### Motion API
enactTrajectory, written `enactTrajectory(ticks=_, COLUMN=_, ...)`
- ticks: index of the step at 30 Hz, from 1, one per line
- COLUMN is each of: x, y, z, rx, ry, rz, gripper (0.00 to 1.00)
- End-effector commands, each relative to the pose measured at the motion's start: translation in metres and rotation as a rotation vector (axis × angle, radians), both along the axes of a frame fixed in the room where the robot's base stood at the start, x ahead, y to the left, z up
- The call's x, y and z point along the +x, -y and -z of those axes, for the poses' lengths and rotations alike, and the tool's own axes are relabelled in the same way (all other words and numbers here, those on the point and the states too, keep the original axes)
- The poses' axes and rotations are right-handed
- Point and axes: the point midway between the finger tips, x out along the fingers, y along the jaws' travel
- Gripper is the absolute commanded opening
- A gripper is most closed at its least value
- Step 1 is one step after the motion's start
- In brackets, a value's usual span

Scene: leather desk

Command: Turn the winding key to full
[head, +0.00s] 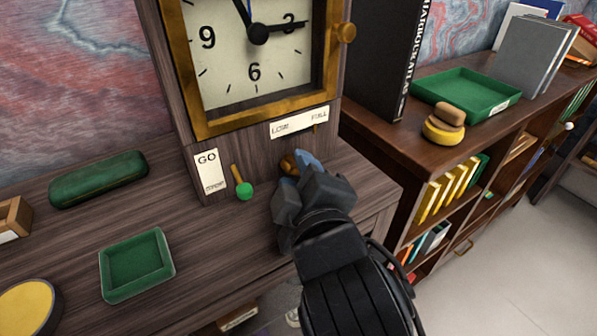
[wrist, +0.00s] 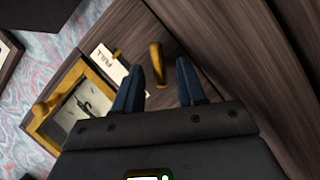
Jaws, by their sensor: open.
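The wooden clock (head: 255,60) with a brass frame stands on the desk. The brass winding key (head: 288,166) sits on its lower front and is partly hidden by my gripper in the head view. My gripper (head: 300,163) is open at the key. In the wrist view, the key (wrist: 157,66) stands between and just beyond the two blue fingertips (wrist: 160,78); I cannot tell whether either touches it. A white label (head: 299,122) above the key reads FULL at its right end. A small brass pointer (wrist: 117,54) shows beside that label in the wrist view.
A green-knobbed lever (head: 244,190) beside a GO label (head: 210,173) is just left of my gripper. A green tray (head: 136,265), a green case (head: 98,179) and a yellow disc (head: 27,308) lie on the desk. A bookshelf (head: 440,150) stands right.

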Motion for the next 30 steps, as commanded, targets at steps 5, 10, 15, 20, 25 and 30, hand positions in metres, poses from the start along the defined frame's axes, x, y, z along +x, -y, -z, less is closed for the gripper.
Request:
enactTrajectory(ticks=5, x=0.0000, y=0.0000, z=0.0001, rx=0.000, ry=0.000, rz=0.000, gripper=0.40)
enactTrajectory(ticks=10, x=-0.0001, y=0.0001, z=0.0000, rx=0.000, ry=0.000, rz=0.000, gripper=0.25)
enactTrajectory(ticks=15, x=-0.0002, y=0.0001, z=0.0000, rx=0.000, ry=0.000, rz=0.000, gripper=0.09)
enactTrajectory(ticks=20, x=-0.0002, y=0.0001, z=0.0001, rx=0.000, ry=0.000, rz=0.000, gripper=0.00)
enactTrajectory(ticks=25, x=-0.0002, y=0.0000, z=0.0002, rx=0.001, ry=-0.001, rz=0.000, gripper=0.00)
enactTrajectory(ticks=30, x=0.0000, y=0.0006, z=-0.0002, rx=0.018, ry=-0.012, rz=0.001, gripper=0.00)
